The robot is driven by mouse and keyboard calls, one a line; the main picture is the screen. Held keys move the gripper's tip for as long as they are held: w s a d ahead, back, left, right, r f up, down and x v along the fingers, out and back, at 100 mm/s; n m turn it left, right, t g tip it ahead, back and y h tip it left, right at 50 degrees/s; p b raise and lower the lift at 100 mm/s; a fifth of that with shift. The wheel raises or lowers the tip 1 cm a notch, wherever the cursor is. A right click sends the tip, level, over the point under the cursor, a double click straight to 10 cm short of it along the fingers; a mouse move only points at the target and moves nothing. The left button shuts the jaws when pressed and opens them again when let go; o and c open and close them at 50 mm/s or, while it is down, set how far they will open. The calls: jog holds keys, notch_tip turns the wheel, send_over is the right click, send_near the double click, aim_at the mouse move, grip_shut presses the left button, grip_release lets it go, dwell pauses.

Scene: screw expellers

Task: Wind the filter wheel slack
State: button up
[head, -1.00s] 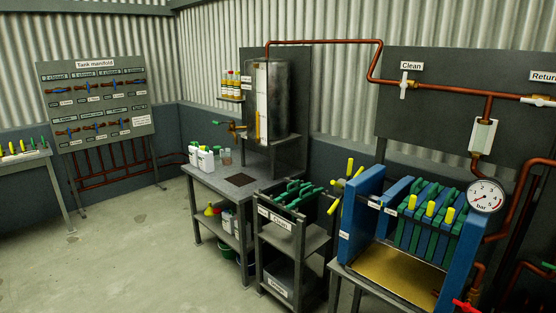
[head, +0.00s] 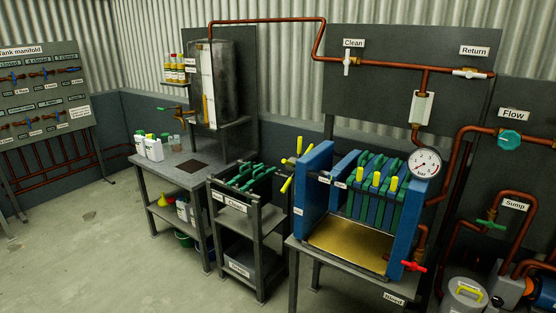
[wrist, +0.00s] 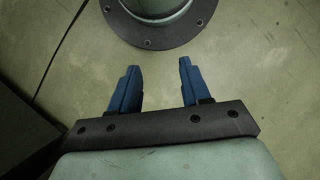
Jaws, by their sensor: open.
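The filter press (head: 313,190) stands on a bench right of centre in the head view, with a blue end block at each side. The filter wheel (head: 287,174), with yellow spokes, is on the left of the left blue block. Several green and blue plates (head: 371,190) stand between the blocks, some with yellow handles. My gripper (wrist: 159,78) shows only in the wrist view. Its two blue fingers are apart with nothing between them. It is over bare floor near a round bolted flange (wrist: 150,38), and the wheel is not in that view.
A rack (head: 243,222) with green-handled plates stands left of the press. A bench (head: 187,174) with white bottles is further left. A pressure gauge (head: 424,163), a red valve handle (head: 413,266) and copper pipes are at the right. The floor (head: 100,250) at front left is clear.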

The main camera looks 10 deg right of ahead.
jog(key=w+a+r+n+t, duration=0.15)
jog(key=w+r, duration=0.25)
jog(key=w, duration=0.7)
jog(key=w+a+r+t, duration=0.2)
jog(key=w+a+r, duration=0.1)
jog(key=w, duration=0.8)
jog(key=n+t+h, duration=1.3)
jog(key=n+h, duration=0.1)
jog(key=n, duration=0.7)
send_near(287, 163)
jog(key=x, duration=0.7)
jog(key=w+x, duration=0.1)
jog(key=x, duration=0.3)
jog(key=shift+w+a+f, duration=0.1)
jog(key=shift+a+f, duration=0.05)
jog(key=shift+f, duration=0.2)
jog(key=shift+c, duration=0.3)
